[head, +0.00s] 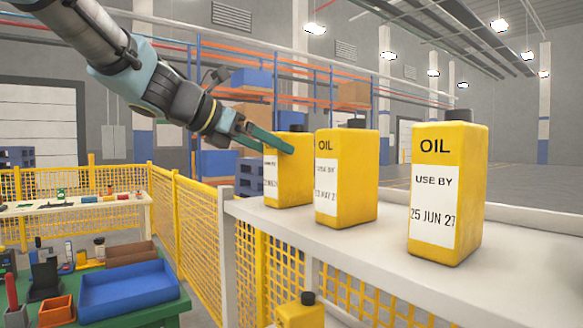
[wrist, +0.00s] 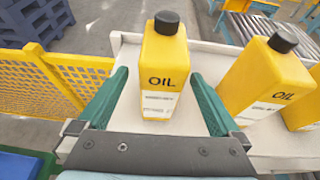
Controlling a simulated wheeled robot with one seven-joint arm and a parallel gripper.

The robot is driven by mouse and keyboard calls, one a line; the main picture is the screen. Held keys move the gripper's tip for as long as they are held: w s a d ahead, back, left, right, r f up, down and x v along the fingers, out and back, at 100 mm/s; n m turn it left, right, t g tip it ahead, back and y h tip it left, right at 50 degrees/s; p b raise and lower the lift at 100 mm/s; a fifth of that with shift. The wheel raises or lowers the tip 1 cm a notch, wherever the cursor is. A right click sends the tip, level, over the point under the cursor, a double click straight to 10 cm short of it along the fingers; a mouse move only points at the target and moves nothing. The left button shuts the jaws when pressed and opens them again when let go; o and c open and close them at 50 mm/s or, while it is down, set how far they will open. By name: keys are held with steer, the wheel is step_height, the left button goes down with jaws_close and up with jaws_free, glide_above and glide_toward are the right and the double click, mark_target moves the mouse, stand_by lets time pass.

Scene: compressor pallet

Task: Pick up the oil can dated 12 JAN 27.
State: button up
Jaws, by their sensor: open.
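Three yellow oil cans with black caps stand upright on a white ledge (head: 390,255) in the head view. The right can (head: 448,190) reads "25 JUN 27". The middle can (head: 347,175) has a partly legible date that seems to read MAY 27. The left can (head: 290,175) has a date too small and covered to read. I cannot read 12 JAN 27 on any label. My gripper (head: 266,142) is open at the left can. In the wrist view its green fingers (wrist: 158,90) stand either side of that can (wrist: 164,60), with gaps showing.
Another yellow can (head: 300,314) stands lower, in front of the ledge, its label out of view. Yellow mesh fencing (head: 200,215) runs at the left. A green table holds a blue tray (head: 128,290). The middle can (wrist: 262,80) stands close right of my gripper.

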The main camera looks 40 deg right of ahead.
mark_target(289, 157)
steer(key=shift+s+p+x, duration=0.2)
steer(key=shift+p+x, duration=0.6)
steer(key=shift+x, duration=2.1)
jaws_close()
